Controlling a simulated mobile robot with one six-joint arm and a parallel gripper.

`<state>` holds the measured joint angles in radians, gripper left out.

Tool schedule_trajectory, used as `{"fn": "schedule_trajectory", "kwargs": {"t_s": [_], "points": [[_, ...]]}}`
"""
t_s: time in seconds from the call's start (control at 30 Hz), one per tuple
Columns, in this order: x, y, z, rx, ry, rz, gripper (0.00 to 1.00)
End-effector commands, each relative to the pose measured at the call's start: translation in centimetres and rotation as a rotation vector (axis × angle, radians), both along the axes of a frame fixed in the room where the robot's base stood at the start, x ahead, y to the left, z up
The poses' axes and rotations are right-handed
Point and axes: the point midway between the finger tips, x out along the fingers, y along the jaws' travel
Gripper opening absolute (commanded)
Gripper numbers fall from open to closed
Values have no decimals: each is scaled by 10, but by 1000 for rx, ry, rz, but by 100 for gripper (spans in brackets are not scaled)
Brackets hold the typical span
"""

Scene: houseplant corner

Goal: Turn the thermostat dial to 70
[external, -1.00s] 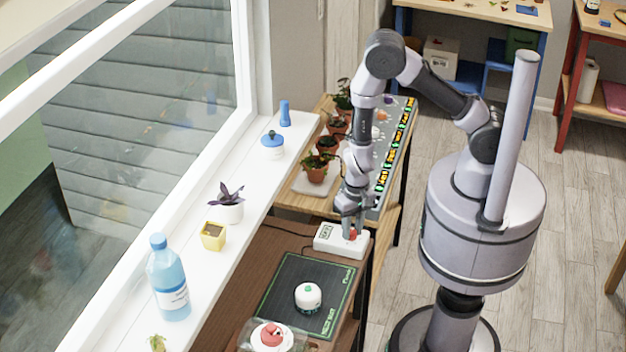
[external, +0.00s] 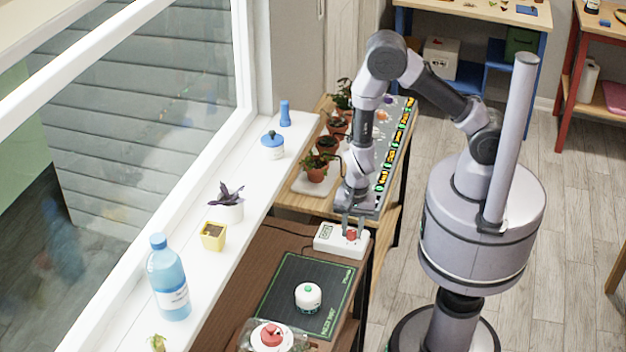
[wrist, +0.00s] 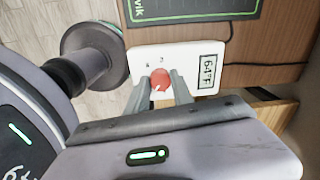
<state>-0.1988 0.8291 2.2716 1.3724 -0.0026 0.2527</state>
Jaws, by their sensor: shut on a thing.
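The white thermostat (external: 327,236) lies on the brown bench near its right edge. It also shows in the wrist view (wrist: 178,58), where its small display (wrist: 208,72) appears to read 64°F. Its red dial (wrist: 159,84) has a small white mark and shows in the external view too (external: 351,235). My gripper (wrist: 160,74) points down over the thermostat and is shut on the red dial, one finger on each side. The fingers hide part of the thermostat's face around the dial.
Potted seedlings (external: 317,168) and a long grey panel (external: 392,150) stand behind. A dark cable (wrist: 270,63) runs nearby.

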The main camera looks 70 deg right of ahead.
Motion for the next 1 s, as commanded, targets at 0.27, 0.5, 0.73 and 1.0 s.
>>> {"fn": "schedule_trajectory", "kwargs": {"t_s": [0.27, 0.5, 0.73, 1.0], "points": [[0, 0, 0, 0, 0, -38, 0], [0, 0, 0, 0, 0, -40, 0], [0, 0, 0, 0, 0, -39, 50], [0, 0, 0, 0, 0, -39, 50]]}}
